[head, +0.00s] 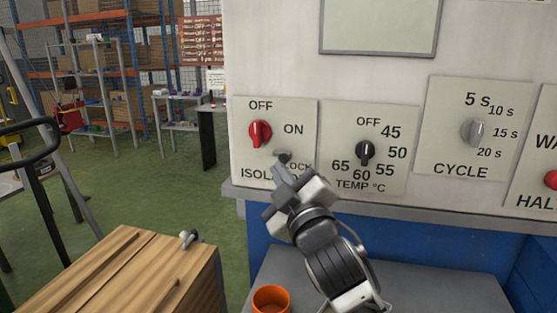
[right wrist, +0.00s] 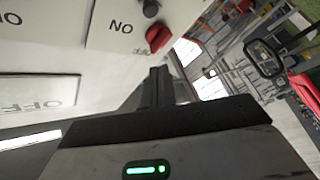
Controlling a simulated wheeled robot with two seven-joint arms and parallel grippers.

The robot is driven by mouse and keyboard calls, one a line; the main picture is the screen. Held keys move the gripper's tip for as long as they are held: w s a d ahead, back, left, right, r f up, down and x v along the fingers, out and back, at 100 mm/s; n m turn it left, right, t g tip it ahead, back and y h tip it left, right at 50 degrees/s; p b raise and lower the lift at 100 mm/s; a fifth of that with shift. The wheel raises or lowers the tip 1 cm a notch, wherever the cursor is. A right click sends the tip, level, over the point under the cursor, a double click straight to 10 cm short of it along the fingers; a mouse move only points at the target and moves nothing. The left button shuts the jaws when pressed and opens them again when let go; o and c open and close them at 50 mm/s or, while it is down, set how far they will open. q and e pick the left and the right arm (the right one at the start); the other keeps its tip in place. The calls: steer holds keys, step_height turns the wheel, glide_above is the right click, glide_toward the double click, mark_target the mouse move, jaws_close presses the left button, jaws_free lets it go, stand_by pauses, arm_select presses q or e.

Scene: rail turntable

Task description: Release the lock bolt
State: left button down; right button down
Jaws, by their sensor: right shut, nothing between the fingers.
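The lock bolt (head: 284,157) is a small dark grey knob on the isolator plate (head: 308,112), below and right of the red isolator knob (head: 259,133). The red knob's grip stands upright, toward OFF. My right gripper (head: 281,177) is shut and empty just below the bolt, covering part of the LOCK and ISOLATOR lettering. In the right wrist view the shut fingers (right wrist: 158,74) lie below the red knob (right wrist: 158,38), and the dark bolt knob (right wrist: 150,8) shows at the top edge. Whether the fingers touch the bolt, I cannot tell. My left gripper is not in view.
To the right are the temperature dial (head: 365,151), the cycle dial (head: 474,132) and a partly cut-off red button (head: 551,180). A ledge runs below the plates. An orange cup (head: 271,300) stands on the grey shelf. A wooden crate (head: 120,275) is at lower left.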

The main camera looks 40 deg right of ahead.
mark_target(259, 136)
steer(key=p+x, duration=0.1)
steer(key=x, duration=0.8)
steer(key=shift+w+d+r+p, duration=0.1)
steer(key=shift+w+r+p, duration=0.1)
steer(key=shift+w+p, duration=0.15)
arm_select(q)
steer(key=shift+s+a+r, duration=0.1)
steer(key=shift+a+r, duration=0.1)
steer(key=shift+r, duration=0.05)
arm_select(e)
steer(key=d+f, duration=0.1)
steer(key=s+d+f, duration=0.1)
steer(key=f, duration=0.1)
steer(key=shift+s+d, duration=0.15)
steer(key=shift+d, duration=0.15)
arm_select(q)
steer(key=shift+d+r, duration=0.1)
